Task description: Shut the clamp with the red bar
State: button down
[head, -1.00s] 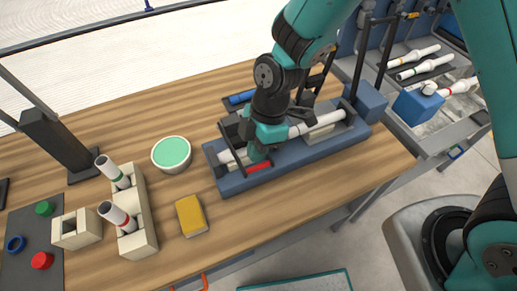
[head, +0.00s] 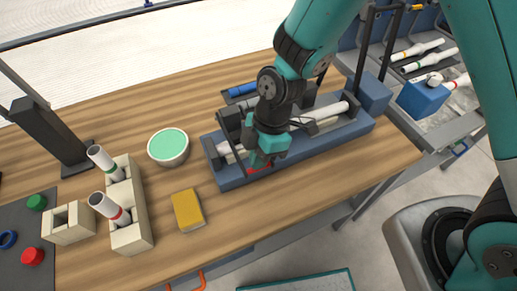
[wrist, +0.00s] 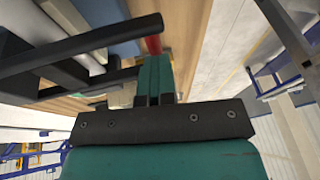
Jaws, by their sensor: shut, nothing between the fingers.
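The blue fixture (head: 300,156) lies on the wooden bench with a white pipe (head: 333,111) along it. A dark clamp frame (head: 236,153) crosses the fixture's left part. Its red bar (head: 254,169) is low at the front edge, partly hidden by my gripper. In the wrist view the red bar (wrist: 153,44) shows at the end of a black clamp arm (wrist: 85,45). My gripper (head: 260,160) points down at the bar, its fingers shut and empty. In the wrist view the teal fingertips (wrist: 153,62) appear at or touching the bar; contact is unclear.
Dark upright posts (head: 365,50) rise at the fixture's right end. A yellow block (head: 188,210), a green-topped bowl (head: 168,147) and a cream rack (head: 131,235) with two pipes stand to the left. A grey tray (head: 440,95) with pipes is at the right. Bench front is clear.

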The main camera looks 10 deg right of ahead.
jog(key=shift+s+d+f, duration=0.15)
jog(key=shift+f, duration=0.1)
jog(key=shift+r, duration=0.15)
jog(key=r+p, duration=0.2)
jog(key=r, duration=0.1)
jog(key=r+p, duration=0.1)
jog(key=shift+w+a+r+p, duration=0.2)
jog(key=shift+w+r+p, duration=0.05)
jog(key=shift+w+p, duration=0.15)
jog(key=s+b+v, duration=0.2)
jog(key=v, duration=0.7)
jog(key=shift+w+d+r, duration=0.25)
jog(key=shift+w+r, duration=0.1)
jog(key=s+d+r+m+t, duration=0.1)
jog(key=s+d+r+m, duration=0.2)
jog(key=s+r+m, duration=0.2)
jog(key=s+d+r+m+t+y, duration=0.1)
jog(key=s+d+r+m, duration=0.3)
jog(key=m, duration=0.5)
notch_tip(320, 180, up, 2)
jog(key=shift+s+r, duration=0.1)
jog(key=shift+s, duration=0.65)
